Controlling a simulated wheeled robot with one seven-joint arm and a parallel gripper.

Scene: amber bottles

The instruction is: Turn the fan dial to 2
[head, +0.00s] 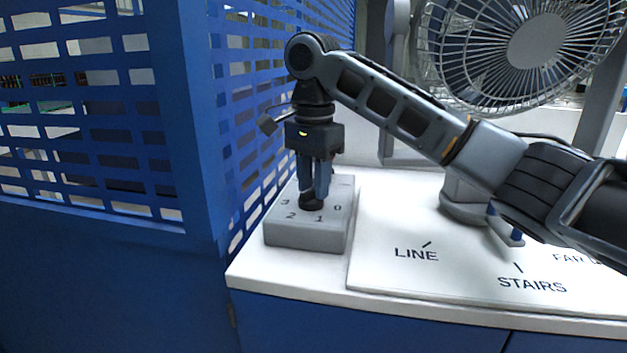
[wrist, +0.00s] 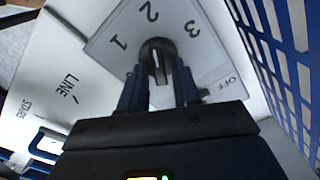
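The fan dial (head: 311,201) is a dark round knob on top of a grey control box (head: 305,235). In the head view the numbers 3, 2, 1 and 0 show around it. In the wrist view the dial (wrist: 157,58) has 1, 2, 3 and OFF around it. A pale streak on it runs roughly up and down the picture, about in line with the 2; I cannot tell which end is the pointer. My gripper (head: 314,192) points straight down over the box. Its fingers (wrist: 158,82) are drawn in on either side of the dial and seem to hold it.
A fan (head: 535,40) stands behind my arm at the right. A white board (head: 470,225) marked LINE and STAIRS lies on the counter beside the box. A blue slotted panel (head: 240,110) rises close to the left of the box and gripper.

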